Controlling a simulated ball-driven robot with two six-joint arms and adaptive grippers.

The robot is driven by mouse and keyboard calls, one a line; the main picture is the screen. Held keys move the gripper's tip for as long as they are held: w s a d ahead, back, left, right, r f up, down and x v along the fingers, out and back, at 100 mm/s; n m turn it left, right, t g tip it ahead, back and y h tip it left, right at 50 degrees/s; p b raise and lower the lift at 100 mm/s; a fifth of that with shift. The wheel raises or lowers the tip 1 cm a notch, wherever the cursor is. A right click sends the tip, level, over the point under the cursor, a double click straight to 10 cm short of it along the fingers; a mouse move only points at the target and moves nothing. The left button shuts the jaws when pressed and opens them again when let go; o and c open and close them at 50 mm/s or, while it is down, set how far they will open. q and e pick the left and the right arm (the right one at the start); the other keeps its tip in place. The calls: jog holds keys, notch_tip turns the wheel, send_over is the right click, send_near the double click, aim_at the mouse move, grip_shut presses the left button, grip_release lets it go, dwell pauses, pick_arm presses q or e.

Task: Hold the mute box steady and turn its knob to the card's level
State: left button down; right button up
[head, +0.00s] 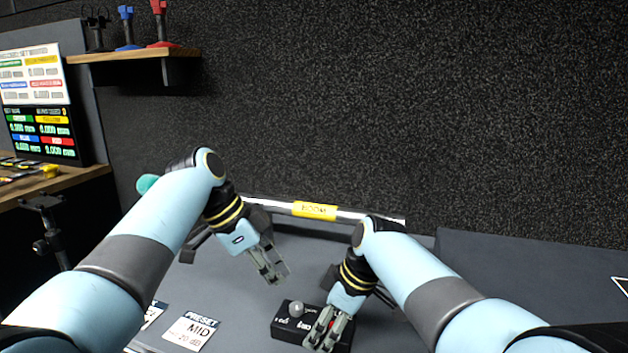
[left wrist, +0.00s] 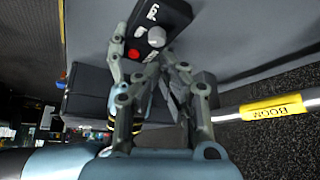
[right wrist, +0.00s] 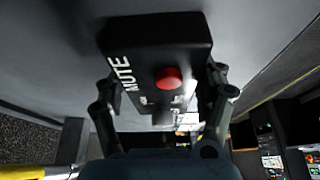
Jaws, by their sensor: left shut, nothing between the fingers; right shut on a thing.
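The black mute box (head: 285,325) lies on the grey desk, with a grey knob (head: 296,308) on its top. My right gripper (head: 326,329) is shut on the box's right part. In the right wrist view its fingers stand either side of the box (right wrist: 150,38), near the red button (right wrist: 168,79). My left gripper (head: 273,274) is shut and empty, above and left of the knob and apart from it. The left wrist view shows the knob (left wrist: 157,37) beyond its fingers. A white card (head: 196,329) reads PRE-SET, MID, -20 dB. The knob's setting is unreadable.
A second card (head: 153,314) is partly hidden by my left arm. A yellow-labelled bar (head: 314,210) runs along the desk's back, before a dark wall. Monitors (head: 38,105) stand at the left. The desk between the cards and the box is clear.

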aim_at(287, 320)
pick_arm(q)
jog(key=shift+f, duration=3.45)
jog(key=shift+d, duration=0.3)
jog(key=shift+s+d+f, duration=0.1)
jog(key=shift+s, duration=0.4)
jog(key=shift+a, duration=0.25)
jog(key=shift+s+a, duration=0.1)
jog(key=shift+a, duration=0.05)
notch_tip(287, 320, up, 6)
jog(key=shift+r, duration=0.1)
